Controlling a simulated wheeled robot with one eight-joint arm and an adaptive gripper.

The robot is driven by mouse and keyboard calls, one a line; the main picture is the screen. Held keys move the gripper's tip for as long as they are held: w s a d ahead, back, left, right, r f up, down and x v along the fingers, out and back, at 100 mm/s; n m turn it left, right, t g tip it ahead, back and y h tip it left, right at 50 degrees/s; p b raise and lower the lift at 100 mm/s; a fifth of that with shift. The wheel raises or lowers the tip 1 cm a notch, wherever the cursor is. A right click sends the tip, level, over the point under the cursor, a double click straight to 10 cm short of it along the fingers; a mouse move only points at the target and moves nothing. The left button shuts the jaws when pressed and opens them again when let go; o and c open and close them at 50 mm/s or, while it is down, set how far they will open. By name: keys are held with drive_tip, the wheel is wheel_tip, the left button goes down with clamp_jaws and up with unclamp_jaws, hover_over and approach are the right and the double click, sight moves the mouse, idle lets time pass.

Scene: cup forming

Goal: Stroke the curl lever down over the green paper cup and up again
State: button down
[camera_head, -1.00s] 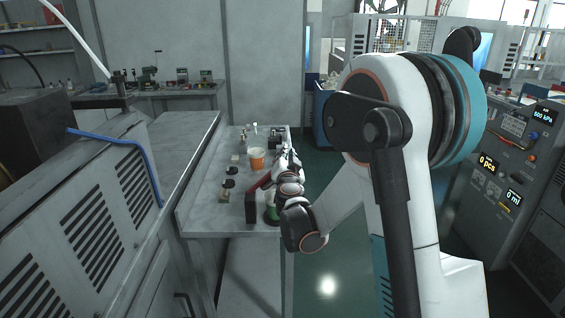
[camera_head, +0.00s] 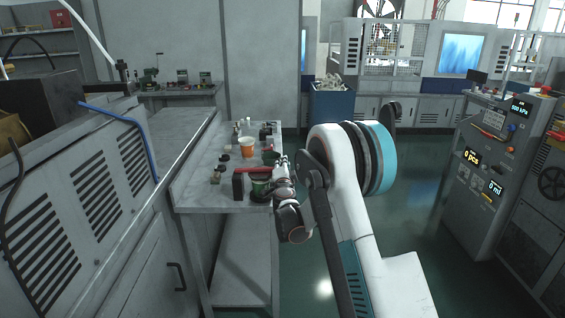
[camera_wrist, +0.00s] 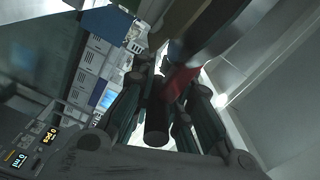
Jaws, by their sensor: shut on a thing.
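The curl lever (camera_head: 256,172) is a red bar running from a dark upright block (camera_head: 238,187) to my gripper (camera_head: 281,168), close to level in the head view. In the wrist view my gripper (camera_wrist: 170,108) is shut on the lever's dark round grip (camera_wrist: 156,122), with the red bar (camera_wrist: 178,82) just beyond it. The green paper cup (camera_head: 260,187) appears below the lever, beside the block. It is small and partly hidden by my wrist, so I cannot tell whether anything touches its rim.
An orange and white cup (camera_head: 247,148) stands farther back on the grey bench (camera_head: 205,199). Several small dark parts lie along the bench. A grey cabinet (camera_head: 75,210) stands at the left and a control console (camera_head: 490,165) at the right. Open floor lies right of the bench.

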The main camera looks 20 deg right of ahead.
drive_tip(key=shift+f, duration=0.3)
drive_tip(key=c, duration=1.6)
unclamp_jaws()
drive_tip(key=v, duration=1.2)
